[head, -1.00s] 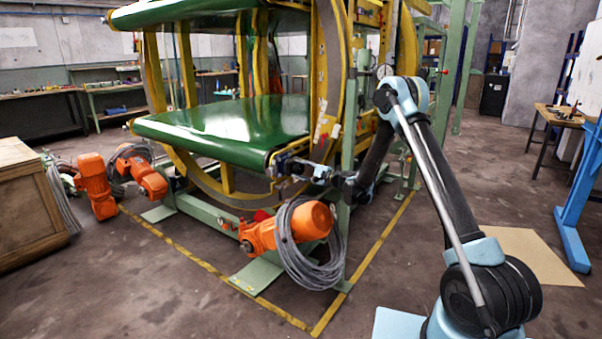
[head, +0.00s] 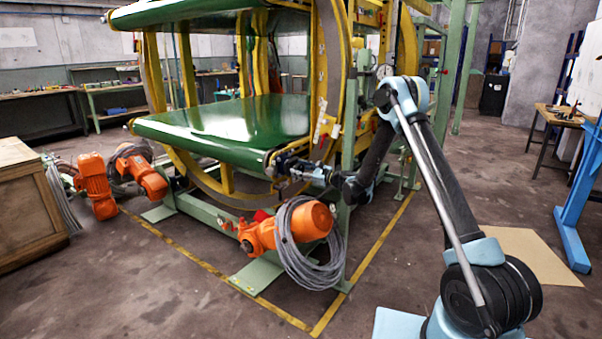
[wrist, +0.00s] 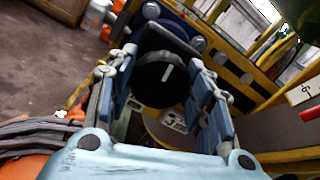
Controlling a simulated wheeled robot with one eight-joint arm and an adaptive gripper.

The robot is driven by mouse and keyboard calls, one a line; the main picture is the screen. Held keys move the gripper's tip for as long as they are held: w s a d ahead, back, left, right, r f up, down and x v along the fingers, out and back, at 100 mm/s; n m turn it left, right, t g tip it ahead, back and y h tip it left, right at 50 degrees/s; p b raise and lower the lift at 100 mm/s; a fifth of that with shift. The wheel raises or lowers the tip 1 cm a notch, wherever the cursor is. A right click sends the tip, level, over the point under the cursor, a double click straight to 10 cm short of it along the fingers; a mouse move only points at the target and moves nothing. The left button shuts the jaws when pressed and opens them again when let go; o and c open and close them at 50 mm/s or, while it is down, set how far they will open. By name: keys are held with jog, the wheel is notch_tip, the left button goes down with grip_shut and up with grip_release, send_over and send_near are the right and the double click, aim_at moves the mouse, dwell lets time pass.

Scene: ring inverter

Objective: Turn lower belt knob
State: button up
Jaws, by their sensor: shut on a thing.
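The lower belt knob (wrist: 158,80) is a round black knob with a white line mark, seen in the middle of the wrist view. My gripper (wrist: 166,90) has its blue-padded fingers on either side of the knob and is shut on it. The white mark stands nearly upright in that view, tilted slightly. In the head view my gripper (head: 283,165) is at the near right corner of the lower green belt (head: 225,130). The knob cannot be made out clearly there, at the gripper's tip.
An orange motor (head: 308,221) with coiled grey cable (head: 305,260) sits below my forearm. The yellow ring frame (head: 328,70) and a green post (head: 348,110) stand close to the arm. A wooden crate (head: 25,200) is at the left. Open floor lies in front.

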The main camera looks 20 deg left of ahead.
jog(key=shift+w+m, duration=0.1)
jog(key=shift+m, duration=0.4)
jog(key=o, duration=1.1)
jog(key=v, duration=1.2)
jog(key=shift+d, duration=0.1)
